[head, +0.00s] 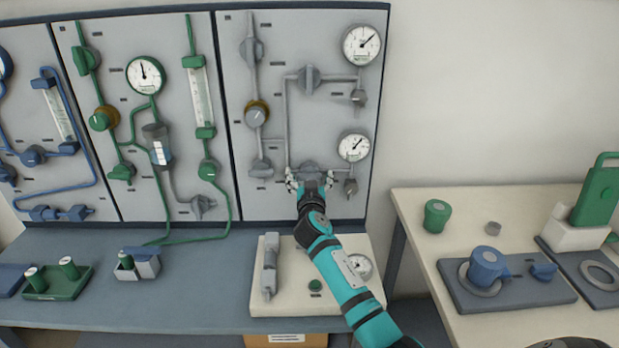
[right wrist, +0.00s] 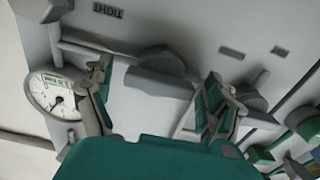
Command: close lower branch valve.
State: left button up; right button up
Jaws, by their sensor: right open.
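The lower branch valve (head: 308,168) is a grey knob on the lower pipe run of the grey right-hand panel, left of the lower gauge. My right gripper (head: 309,182) is at it, its fingers spread and partly covering it. In the right wrist view the gripper (right wrist: 155,100) is open, with one finger on each side of the grey valve handle (right wrist: 160,78). I cannot tell whether the fingers touch it. My left gripper is not in view.
The lower gauge (head: 353,146) and a small grey valve (head: 350,186) sit close to the right. The upper branch valve (head: 309,80) is above. A cream box (head: 268,302) stands on the blue bench (head: 200,290) below my arm. A side table (head: 420,205) is at right.

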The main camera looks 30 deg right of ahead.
jog(key=c, duration=1.2)
jog(key=shift+n, duration=0.3)
jog(key=n, duration=0.3)
jog(key=shift+n, duration=0.4)
jog(key=n, duration=0.4)
jog(key=shift+n, duration=0.3)
jog(key=n+p, duration=0.1)
jog(key=n, duration=0.3)
jog(key=shift+p, duration=0.3)
jog(key=shift+f+n+p, duration=0.1)
jog(key=shift+n+p, duration=0.6)
jog(key=shift+n, duration=1.7)
